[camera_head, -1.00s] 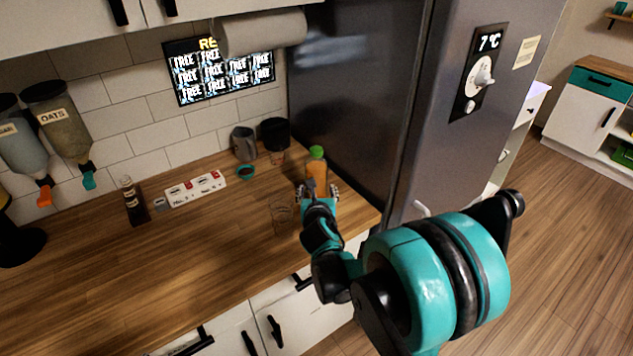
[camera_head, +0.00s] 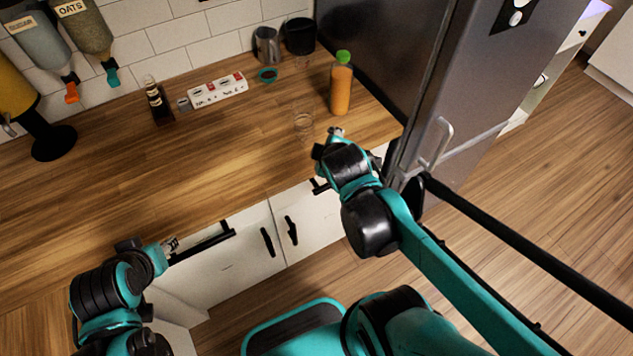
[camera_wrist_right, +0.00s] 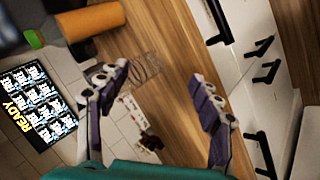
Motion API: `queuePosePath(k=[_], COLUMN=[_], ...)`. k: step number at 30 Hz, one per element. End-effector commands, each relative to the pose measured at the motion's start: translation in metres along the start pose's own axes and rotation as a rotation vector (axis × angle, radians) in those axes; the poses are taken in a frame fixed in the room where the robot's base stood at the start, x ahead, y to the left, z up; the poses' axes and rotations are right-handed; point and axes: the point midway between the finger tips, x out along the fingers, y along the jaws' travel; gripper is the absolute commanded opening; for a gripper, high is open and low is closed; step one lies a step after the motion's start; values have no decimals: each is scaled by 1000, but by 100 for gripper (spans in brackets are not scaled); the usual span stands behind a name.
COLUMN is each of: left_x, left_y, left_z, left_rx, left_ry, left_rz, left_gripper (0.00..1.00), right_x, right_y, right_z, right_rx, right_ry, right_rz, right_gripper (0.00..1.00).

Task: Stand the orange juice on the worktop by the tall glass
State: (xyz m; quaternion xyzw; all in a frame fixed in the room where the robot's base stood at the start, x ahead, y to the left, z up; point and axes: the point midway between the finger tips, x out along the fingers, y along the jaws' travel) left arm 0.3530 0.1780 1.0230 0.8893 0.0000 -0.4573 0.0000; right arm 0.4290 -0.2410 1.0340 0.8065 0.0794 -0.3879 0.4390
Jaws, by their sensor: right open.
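The orange juice bottle (camera_head: 341,88) with a green cap stands upright on the worktop (camera_head: 215,140), close to the fridge. A clear glass (camera_head: 304,124) stands a little left and nearer the front edge, apart from the bottle. My right gripper (camera_head: 333,137) is open and empty, on the front side of the bottle and right of the glass. In the right wrist view the bottle (camera_wrist_right: 92,20) lies outside the open fingers (camera_wrist_right: 165,95), and the faint glass (camera_wrist_right: 147,68) shows beyond them. My left gripper (camera_head: 172,246) is low at the worktop's front edge; its fingers are too small to read.
The grey fridge (camera_head: 385,45) borders the worktop on the right. The left-middle worktop is clear.

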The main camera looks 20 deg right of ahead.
Motion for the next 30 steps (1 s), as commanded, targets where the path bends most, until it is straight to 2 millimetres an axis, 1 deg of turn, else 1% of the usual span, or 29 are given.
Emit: queuePosePath(k=[1,3,6,10,14,30], left_x=[0,0,0,0,0,0], left_y=[0,0,0,0,0,0], left_z=[0,0,0,0,0,0], left_rx=[0,0,0,0,0,0], left_ry=[0,0,0,0,0,0], left_rz=[0,0,0,0,0,0], left_gripper=[39,39,39,39,39,39], right_x=[-12,-27,-43,-56,-59,-58], right_y=[-16,-37,-60,-76,-81,-80], right_z=[0,-1,-2,-3,-4,-4], right_rx=[162,393,647,834,888,885], right_ry=[7,4,-14,-40,-51,-50], right_rz=[-49,-119,-198,-257,-273,-270], right_gripper=[65,65,65,65,65,65])
